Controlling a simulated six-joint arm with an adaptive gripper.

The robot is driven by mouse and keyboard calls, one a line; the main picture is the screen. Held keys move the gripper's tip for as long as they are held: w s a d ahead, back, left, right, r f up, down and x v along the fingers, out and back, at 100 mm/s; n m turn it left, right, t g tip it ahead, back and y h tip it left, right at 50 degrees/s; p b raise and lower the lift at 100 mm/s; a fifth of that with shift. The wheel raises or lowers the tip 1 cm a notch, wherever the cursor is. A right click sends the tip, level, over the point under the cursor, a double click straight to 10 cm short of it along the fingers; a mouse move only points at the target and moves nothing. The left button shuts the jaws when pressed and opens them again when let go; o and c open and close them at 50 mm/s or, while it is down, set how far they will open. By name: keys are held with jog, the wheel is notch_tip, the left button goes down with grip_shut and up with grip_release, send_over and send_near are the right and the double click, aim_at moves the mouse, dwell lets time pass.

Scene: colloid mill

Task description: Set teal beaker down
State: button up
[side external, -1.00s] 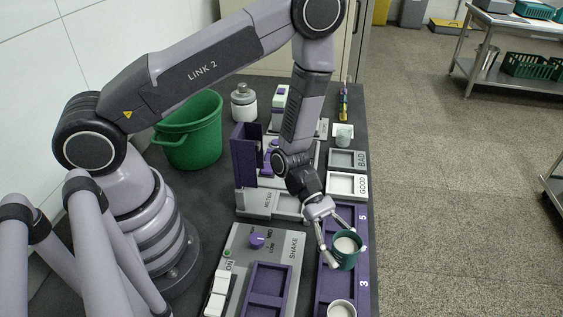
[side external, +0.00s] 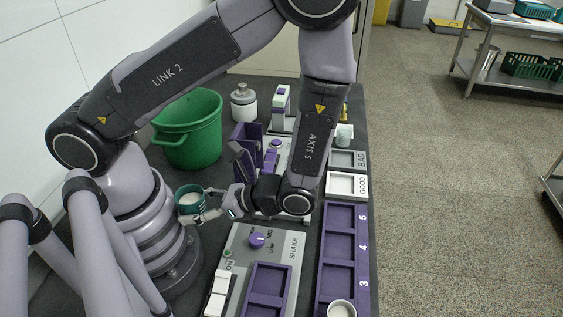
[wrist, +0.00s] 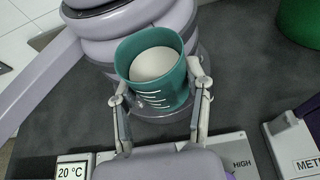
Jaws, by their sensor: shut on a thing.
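The teal beaker (side external: 188,203) holds a pale, cream-coloured content and looks roughly upright. My gripper (side external: 201,206) is shut on it, with the fingers on either side. It is held in front of my base, left of the shake machine and the meter. In the wrist view the beaker (wrist: 157,75) sits between the two fingertips (wrist: 160,88), with white graduation marks on its near side. Its underside is hidden, so I cannot tell how high it is above the table.
The purple numbered rack (side external: 342,240) stands at the right, with a white-filled cup (side external: 341,309) at its near end. The shake machine (side external: 285,240) is front centre. GOOD (side external: 347,185) and BAD (side external: 347,159) trays lie behind the rack. A green bucket (side external: 190,140) stands behind the beaker.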

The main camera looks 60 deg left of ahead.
jog(key=w+a+m+t+y, duration=0.2)
jog(key=w+m+t+y, duration=0.2)
jog(key=w+m+t, duration=0.4)
jog(key=w+d+f+m+t, duration=0.2)
jog(key=w+d+f+t, duration=0.1)
jog(key=w, duration=0.4)
jog(key=w+d+f+m+t+h, duration=0.1)
jog(key=w+d+f+m+t, duration=0.1)
jog(key=w, duration=0.5)
jog(key=w+d+f+m+t, duration=0.3)
jog(key=w+d+f, duration=0.1)
jog(key=w, duration=0.3)
jog(key=shift+w+d+f+t+h, duration=0.2)
jog(key=shift+f+t+h, duration=0.15)
jog(key=shift+f, duration=0.25)
jog(key=shift+w+d+f, duration=0.1)
jog(key=shift+w+f, duration=0.1)
jog(key=shift+f, duration=0.05)
jog(key=shift+w+d+f, duration=0.1)
jog(key=shift+w+f, duration=0.1)
jog(key=shift+f, duration=1.6)
jog(key=shift+f, duration=0.1)
jog(key=o, duration=1.2)
jog(key=shift+c, duration=0.2)
